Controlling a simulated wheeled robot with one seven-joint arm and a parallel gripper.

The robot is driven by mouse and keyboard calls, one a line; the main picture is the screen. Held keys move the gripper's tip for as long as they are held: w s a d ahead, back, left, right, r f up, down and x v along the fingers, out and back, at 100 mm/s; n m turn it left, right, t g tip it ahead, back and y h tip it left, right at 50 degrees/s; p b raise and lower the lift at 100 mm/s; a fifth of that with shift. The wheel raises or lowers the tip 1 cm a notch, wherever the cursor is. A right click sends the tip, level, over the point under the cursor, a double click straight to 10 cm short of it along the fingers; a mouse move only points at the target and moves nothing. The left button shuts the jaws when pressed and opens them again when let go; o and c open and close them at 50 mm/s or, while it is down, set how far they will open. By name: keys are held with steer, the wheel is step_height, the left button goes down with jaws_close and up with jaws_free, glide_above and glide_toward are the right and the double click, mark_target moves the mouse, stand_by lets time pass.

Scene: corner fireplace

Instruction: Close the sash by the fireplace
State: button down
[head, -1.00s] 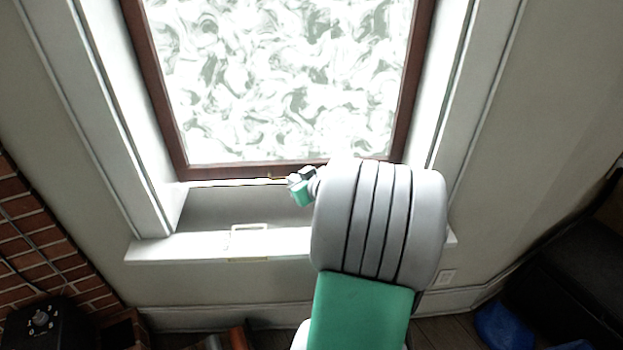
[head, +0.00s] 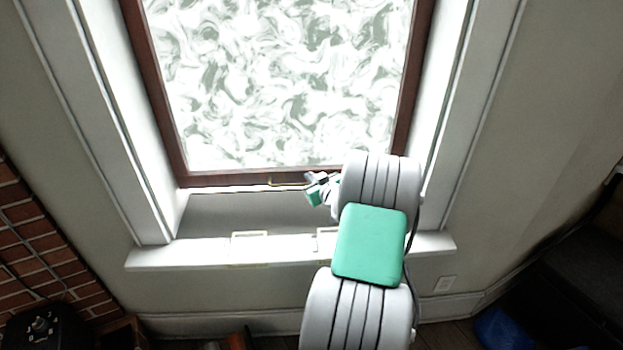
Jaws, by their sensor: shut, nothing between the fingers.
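The sash (head: 230,178) is a dark red-brown frame around swirl-patterned frosted glass, set in a white window recess. A small brass-coloured handle (head: 286,183) sits on its bottom rail. A thin bright line runs under the rail; I cannot tell how large any gap is. My gripper (head: 312,188) is small in view, shut and empty, just right of the handle and close to the bottom rail. I cannot tell whether it touches the rail. My arm hides the right end of the rail and part of the sill.
The white sill (head: 190,252) juts out below the sash, with small pale rectangular fittings (head: 250,240) at its front. The brick fireplace (head: 25,240) is at the left, with a black object (head: 40,325) below it. Dark furniture (head: 570,260) and a blue item (head: 503,328) are at the lower right.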

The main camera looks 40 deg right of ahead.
steer(key=shift+f, duration=0.3)
